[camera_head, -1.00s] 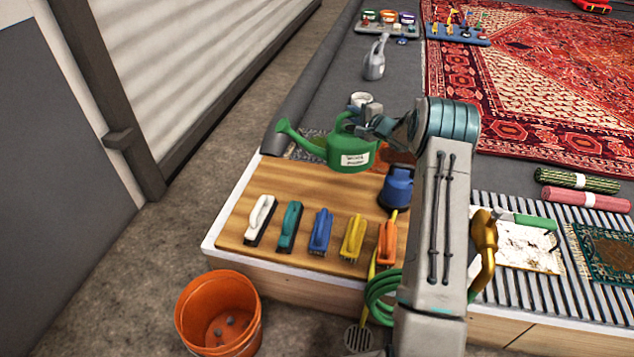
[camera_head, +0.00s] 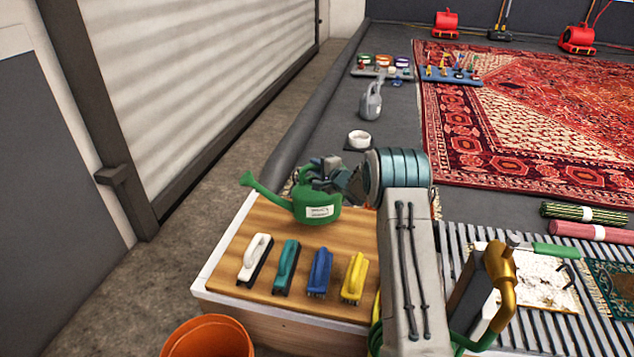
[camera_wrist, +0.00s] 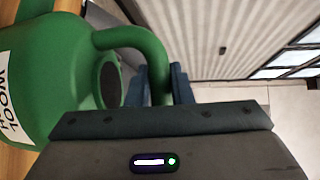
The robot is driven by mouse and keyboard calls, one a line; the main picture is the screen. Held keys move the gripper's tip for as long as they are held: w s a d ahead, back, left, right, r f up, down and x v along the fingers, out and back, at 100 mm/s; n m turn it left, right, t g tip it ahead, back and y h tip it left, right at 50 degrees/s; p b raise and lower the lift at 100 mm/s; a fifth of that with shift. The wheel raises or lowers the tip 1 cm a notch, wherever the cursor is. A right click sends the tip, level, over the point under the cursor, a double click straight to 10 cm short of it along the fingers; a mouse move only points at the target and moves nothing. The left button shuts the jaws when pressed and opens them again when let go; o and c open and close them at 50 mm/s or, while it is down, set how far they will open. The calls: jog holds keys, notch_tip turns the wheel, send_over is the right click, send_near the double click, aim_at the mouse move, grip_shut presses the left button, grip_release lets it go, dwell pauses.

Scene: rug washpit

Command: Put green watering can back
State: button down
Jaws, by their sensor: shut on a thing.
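The green watering can (camera_head: 301,209) has a white label and a spout pointing left. It is at the back of the wooden board (camera_head: 222,265); I cannot tell whether it touches the board. A grey watering can (camera_head: 371,104) stands apart on the dark floor farther back.
White, teal, blue and yellow brushes stand on the board's front. A white cup-like item (camera_head: 359,138) is behind my gripper. An orange bucket (camera_head: 208,338) is at the front. A red rug (camera_head: 500,130) lies back right. Dark floor beside the grey can is clear.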

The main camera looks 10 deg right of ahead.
aim_at(317, 178)
jog(key=shift+f+b, duration=1)
jog(key=shift+f, duration=0.8)
jog(key=shift+f, duration=0.2)
jog(key=c, duration=1.3)
grip_release()
jog(key=shift+f, duration=0.1)
